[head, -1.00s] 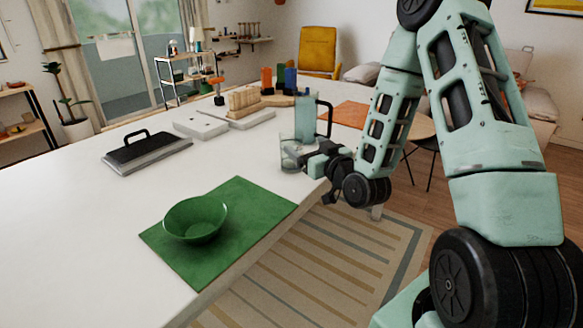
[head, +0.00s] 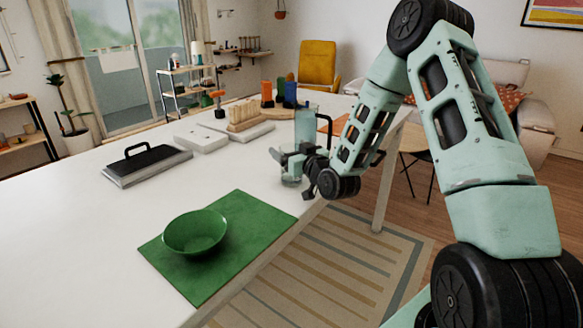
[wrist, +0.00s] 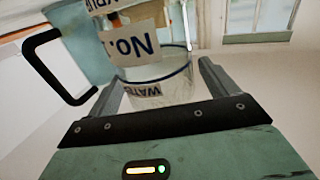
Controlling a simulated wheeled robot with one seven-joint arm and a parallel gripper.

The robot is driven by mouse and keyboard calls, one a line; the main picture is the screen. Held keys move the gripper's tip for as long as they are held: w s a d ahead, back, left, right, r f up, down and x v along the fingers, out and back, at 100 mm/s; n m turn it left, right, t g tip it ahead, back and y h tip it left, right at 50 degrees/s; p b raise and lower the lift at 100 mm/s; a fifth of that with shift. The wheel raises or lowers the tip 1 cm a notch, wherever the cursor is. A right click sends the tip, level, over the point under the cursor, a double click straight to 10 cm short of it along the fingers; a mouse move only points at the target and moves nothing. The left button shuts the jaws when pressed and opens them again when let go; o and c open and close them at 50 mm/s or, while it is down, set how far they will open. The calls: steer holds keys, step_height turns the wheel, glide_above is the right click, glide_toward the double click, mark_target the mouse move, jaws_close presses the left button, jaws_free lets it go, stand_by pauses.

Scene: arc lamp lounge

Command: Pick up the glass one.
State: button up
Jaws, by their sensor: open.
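A clear glass (head: 291,181) stands on the white table near its right edge, partly hidden by my gripper. In the wrist view the glass (wrist: 163,92) has a dark blue rim, and lettered labels show on or through it. My gripper (head: 281,159) is open at the glass's upper part. In the wrist view its two fingers lie on either side of the glass; whether they touch it I cannot tell. A teal see-through pitcher (head: 306,124) with a black handle stands just behind; it also shows at upper left in the wrist view (wrist: 88,50).
A green bowl (head: 195,232) sits on a green mat (head: 252,215) in front. A black-handled press (head: 147,166), a white box (head: 201,138) and a wooden rack (head: 244,115) stand left and behind. Several coloured containers (head: 290,93) are farther back.

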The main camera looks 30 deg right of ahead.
steer(key=c, duration=1.3)
steer(key=shift+c, duration=1)
steer(key=shift+r, duration=0.1)
